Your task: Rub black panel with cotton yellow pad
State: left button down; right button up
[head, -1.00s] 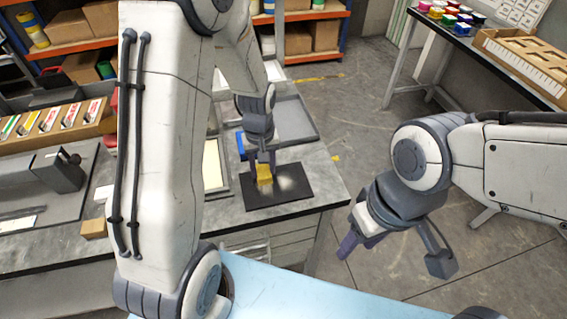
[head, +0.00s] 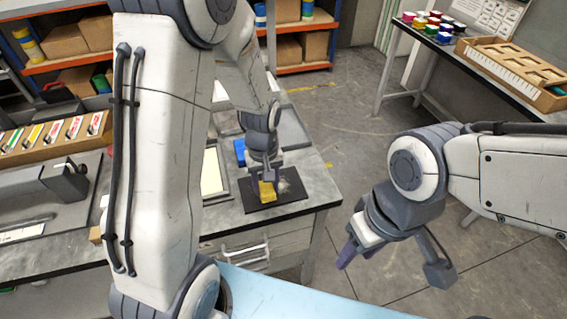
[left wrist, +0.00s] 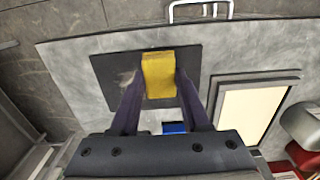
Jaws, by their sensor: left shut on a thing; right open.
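The black panel (head: 294,203) lies flat on the grey workbench near its right end. A pale smudge shows on the panel beside the pad. The yellow cotton pad (head: 266,191) is at the panel, held by my left gripper (head: 264,174). In the left wrist view the pad (left wrist: 158,74) sits between the two fingers of the gripper (left wrist: 158,88), over the black panel (left wrist: 104,68). I cannot tell exactly how firmly the pad touches the panel. My right gripper (head: 393,262) is open and empty, over the floor right of the bench.
A blue block (head: 239,150) stands behind the panel, and a framed cream board (head: 213,172) lies to its left. A grey tray (head: 291,132) is at the bench's back. A table with colour jars (head: 430,28) and a wooden rack (head: 510,68) stands at the right.

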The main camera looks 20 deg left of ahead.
aim_at(266, 187)
pick_arm(q)
jog(key=shift+r+p, duration=2)
jog(key=shift+r, duration=0.5)
